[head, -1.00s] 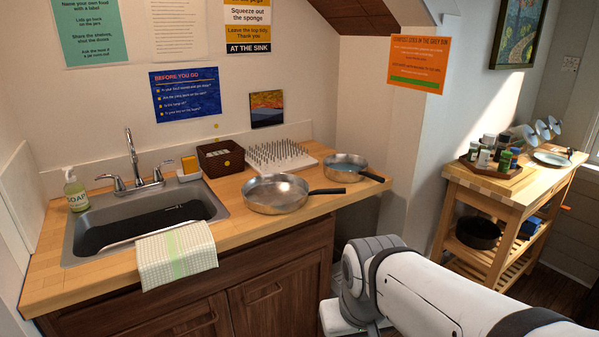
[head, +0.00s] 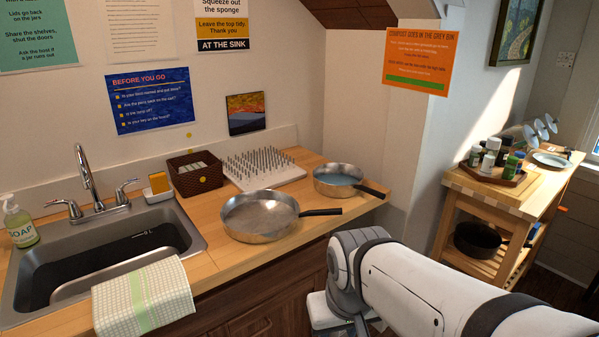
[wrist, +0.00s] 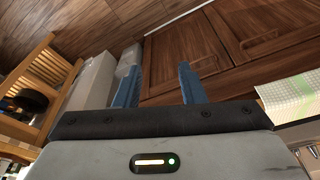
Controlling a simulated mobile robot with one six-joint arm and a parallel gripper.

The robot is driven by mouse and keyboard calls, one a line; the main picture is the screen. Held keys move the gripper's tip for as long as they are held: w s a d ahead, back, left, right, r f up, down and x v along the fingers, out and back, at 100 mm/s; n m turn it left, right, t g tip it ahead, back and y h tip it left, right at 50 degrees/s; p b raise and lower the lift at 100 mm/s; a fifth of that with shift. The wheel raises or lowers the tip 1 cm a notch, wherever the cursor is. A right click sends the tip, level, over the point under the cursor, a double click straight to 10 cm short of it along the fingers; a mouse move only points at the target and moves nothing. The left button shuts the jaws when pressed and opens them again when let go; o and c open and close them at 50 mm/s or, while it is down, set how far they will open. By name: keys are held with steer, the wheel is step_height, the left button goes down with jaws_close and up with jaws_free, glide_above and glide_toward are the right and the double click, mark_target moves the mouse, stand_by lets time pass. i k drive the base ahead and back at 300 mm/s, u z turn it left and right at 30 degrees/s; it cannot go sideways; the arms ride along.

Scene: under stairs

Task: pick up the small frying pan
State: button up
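The small frying pan (head: 338,181) sits on the wooden counter near its right end, in the head view. It is silver with a bluish inside, and its dark handle points right toward the counter's edge. A larger silver frying pan (head: 259,216) sits to its left and nearer, its black handle pointing right. My gripper's two blue fingers (wrist: 159,88) show in the wrist view, apart with nothing between them. In the head view my arm is low, in front of the counter's right end, and the fingers are hidden. Neither pan shows in the wrist view.
A white spiked rack (head: 262,168) and a dark basket (head: 195,174) stand behind the pans. The sink (head: 105,250) with a checked towel (head: 143,299) is at left. A wooden cart (head: 497,198) stands at right, with a black pan (head: 478,239) on a lower shelf.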

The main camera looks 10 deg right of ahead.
mark_target(331, 180)
steer(key=i, duration=0.95)
steer(key=u, duration=0.05)
